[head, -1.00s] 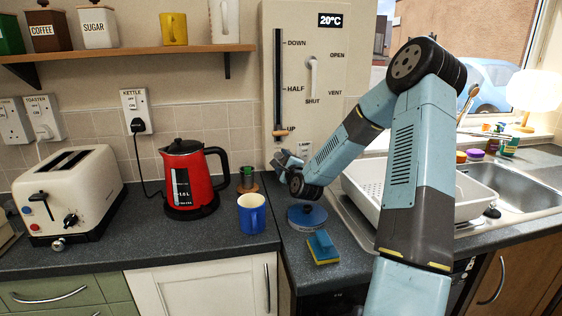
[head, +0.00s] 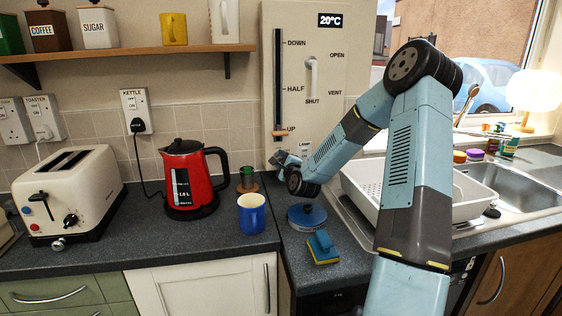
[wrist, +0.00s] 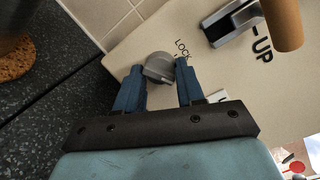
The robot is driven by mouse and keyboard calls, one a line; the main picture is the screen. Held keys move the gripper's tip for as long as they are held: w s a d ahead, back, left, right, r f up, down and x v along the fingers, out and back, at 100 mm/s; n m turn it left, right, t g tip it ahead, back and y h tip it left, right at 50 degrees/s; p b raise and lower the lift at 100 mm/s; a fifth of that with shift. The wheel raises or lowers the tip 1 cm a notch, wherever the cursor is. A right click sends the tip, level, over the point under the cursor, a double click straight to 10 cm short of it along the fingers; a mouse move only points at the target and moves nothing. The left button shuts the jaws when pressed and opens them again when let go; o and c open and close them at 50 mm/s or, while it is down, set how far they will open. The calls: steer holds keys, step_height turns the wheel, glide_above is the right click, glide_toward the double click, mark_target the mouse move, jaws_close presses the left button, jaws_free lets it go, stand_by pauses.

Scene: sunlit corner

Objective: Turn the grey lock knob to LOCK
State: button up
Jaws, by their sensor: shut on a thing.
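The grey lock knob (wrist: 158,68) sits on the beige wall panel, between the two blue fingers of my gripper (wrist: 159,74) in the wrist view. The fingers are shut on it. The word LOCK is printed on the panel just beyond the knob, towards the slider. Part of another label beside the right finger is hidden. Which way the knob points is hard to tell. In the head view my gripper (head: 281,160) is at the panel's lower left edge and the knob is hidden behind it.
The panel (head: 300,75) also carries a slider handle (head: 281,133) at UP and a white vent lever (head: 312,75). Below are a blue-lidded round item (head: 306,216), a sponge (head: 323,248) and a blue mug (head: 251,214). A white dish rack (head: 440,205) stands right.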

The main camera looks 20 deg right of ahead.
steer(key=shift+c, duration=0.5)
steer(key=shift+a+n, duration=0.1)
steer(key=shift+n, duration=0.2)
steer(key=n, duration=0.4)
steer(key=shift+a+n+g, duration=0.1)
steer(key=shift+n+g, duration=0.2)
steer(key=shift+g, duration=0.1)
steer(key=n, duration=0.3)
steer(key=shift+n+g+h, duration=0.3)
steer(key=shift+n, duration=0.1)
steer(key=shift+s+n, duration=0.1)
steer(key=shift+n, duration=0.9)
steer(key=shift+h, duration=0.3)
